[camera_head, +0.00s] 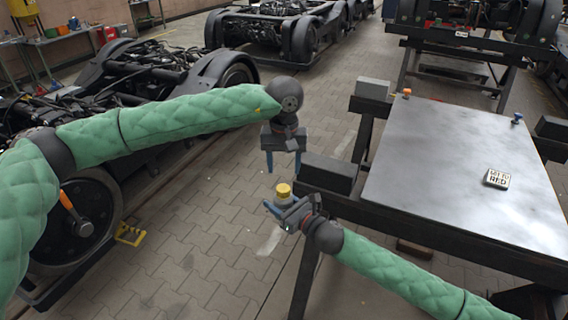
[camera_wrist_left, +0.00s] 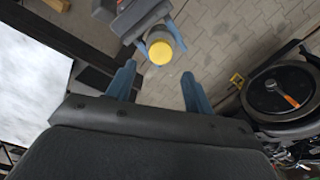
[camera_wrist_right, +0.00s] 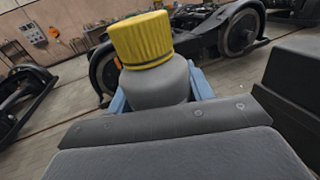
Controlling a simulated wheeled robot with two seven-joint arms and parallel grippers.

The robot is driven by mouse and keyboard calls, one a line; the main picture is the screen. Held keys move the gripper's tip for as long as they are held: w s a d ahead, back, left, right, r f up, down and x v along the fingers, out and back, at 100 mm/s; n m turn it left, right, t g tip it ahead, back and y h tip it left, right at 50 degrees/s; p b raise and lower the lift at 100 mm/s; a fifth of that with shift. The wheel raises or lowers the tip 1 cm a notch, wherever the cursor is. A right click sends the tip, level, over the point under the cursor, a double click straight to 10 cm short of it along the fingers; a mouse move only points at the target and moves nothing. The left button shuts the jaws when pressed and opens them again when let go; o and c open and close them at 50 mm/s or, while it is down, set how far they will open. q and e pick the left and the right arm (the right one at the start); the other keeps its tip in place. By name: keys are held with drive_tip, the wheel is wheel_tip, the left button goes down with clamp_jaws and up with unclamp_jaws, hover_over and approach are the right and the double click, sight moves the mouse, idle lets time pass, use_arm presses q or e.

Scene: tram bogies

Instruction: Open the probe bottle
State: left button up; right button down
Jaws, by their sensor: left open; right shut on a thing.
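The probe bottle is grey with a ribbed yellow cap. In the head view the cap (camera_head: 283,190) is on top of the bottle, which is upright in my right gripper (camera_head: 280,207). In the right wrist view the grey body (camera_wrist_right: 158,84) is between the blue fingers, with the cap (camera_wrist_right: 141,40) above it. My left gripper (camera_head: 284,165) is open and empty, pointing down above the bottle. In the left wrist view the cap (camera_wrist_left: 161,52) lies beyond and between the open fingers (camera_wrist_left: 160,88), apart from them.
A metal-topped table (camera_head: 455,165) stands at the right, with a sign block (camera_head: 497,179) on it. A dark beam end (camera_head: 328,172) is close beside both grippers. Bogies (camera_head: 150,75) stand at the left. Paved floor (camera_head: 200,235) below the grippers is mostly free.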

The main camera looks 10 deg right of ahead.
sight(284, 188)
use_arm(q)
drive_tip(key=shift+f, duration=3.95)
